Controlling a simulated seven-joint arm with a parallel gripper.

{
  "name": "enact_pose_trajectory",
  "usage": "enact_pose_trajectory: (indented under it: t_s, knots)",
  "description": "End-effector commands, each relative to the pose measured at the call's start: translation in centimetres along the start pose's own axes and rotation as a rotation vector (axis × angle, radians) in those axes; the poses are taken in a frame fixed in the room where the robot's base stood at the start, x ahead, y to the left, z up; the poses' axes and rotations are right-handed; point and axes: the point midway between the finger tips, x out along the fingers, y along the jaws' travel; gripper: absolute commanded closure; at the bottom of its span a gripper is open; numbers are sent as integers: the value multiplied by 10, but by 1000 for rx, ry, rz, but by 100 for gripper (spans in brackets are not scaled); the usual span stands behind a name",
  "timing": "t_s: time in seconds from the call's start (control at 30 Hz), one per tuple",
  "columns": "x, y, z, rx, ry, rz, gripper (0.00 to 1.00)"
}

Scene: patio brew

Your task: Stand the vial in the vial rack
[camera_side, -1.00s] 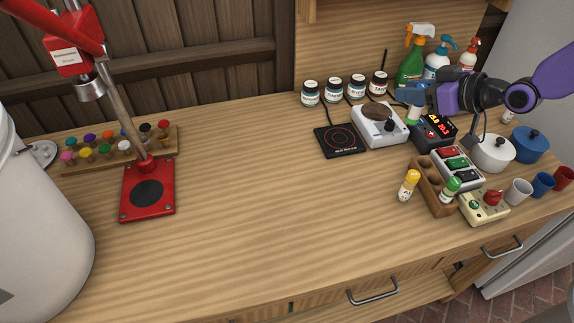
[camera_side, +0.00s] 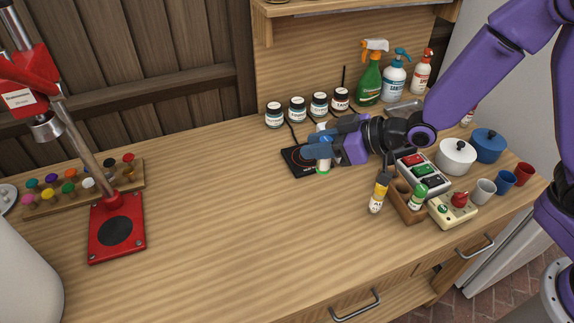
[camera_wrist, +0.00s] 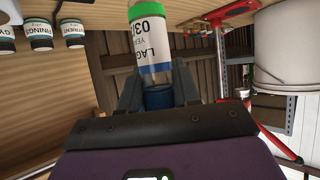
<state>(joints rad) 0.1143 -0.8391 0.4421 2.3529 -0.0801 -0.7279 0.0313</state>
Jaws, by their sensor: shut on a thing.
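My gripper (camera_side: 322,150) is shut on a vial (camera_side: 323,167) with a white label and a green band, held in the air in front of the black hot plate. In the wrist view the vial (camera_wrist: 154,45) sticks out from between the fingers, its lettering readable in part; a blue part of it lies between the fingertips. The wooden vial rack (camera_side: 412,217) stands to the right of and nearer than my gripper. A green-capped vial (camera_side: 417,198) stands in its front part. A yellow-capped vial (camera_side: 377,199) stands on the bench just left of the rack.
Right of the rack are a button box (camera_side: 424,176), a cream box with a red knob (camera_side: 452,210), pots (camera_side: 456,157) and cups (camera_side: 484,192). Small jars (camera_side: 297,110) and spray bottles (camera_side: 369,79) line the back. The bench's middle is clear; a red capper (camera_side: 117,227) stands left.

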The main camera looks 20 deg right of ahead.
Motion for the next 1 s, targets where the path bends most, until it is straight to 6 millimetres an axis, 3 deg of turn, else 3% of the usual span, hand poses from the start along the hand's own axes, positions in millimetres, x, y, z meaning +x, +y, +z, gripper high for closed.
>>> enact_pose_trajectory:
  t_s: [0.1, 0.4, 0.77, 1.0]
  knots:
    - [26, 6, -1, 0, -3, 1, 100]
    - [71, 13, 19, 0, -4, 1, 100]
    - [96, 17, 29, 0, -1, 1, 100]
    - [109, 17, 52, 1, -3, 1, 100]
